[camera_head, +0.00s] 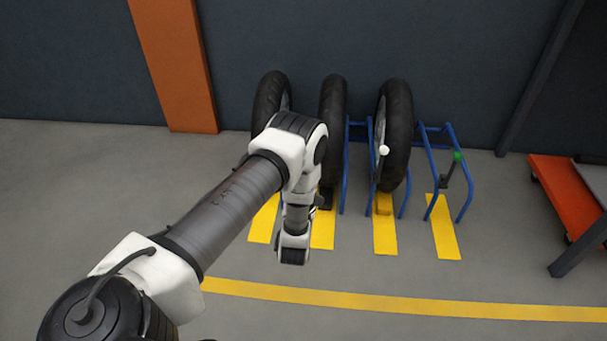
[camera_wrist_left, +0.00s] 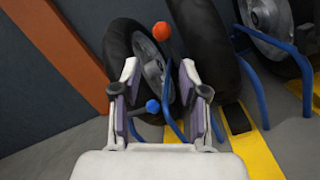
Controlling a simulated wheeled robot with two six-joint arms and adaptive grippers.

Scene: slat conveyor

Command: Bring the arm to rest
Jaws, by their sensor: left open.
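My left arm reaches in from the lower left in the head view, its wrist (camera_head: 295,220) bent down in front of the wheel rack. The gripper itself is mostly hidden behind the wrist there. In the left wrist view my left gripper (camera_wrist_left: 158,68) is open, with two purple-grey pads apart and nothing between them. A black-tyred wheel (camera_wrist_left: 120,50) stands beyond the fingers. My right gripper is not in view.
Three wheels stand in a blue rack (camera_head: 468,190) against the dark wall; its rightmost bay is empty. A white knob (camera_head: 384,150) and a green knob (camera_head: 458,156) stand at the right bays. An orange cart (camera_head: 560,195) is at far right. The left floor is clear.

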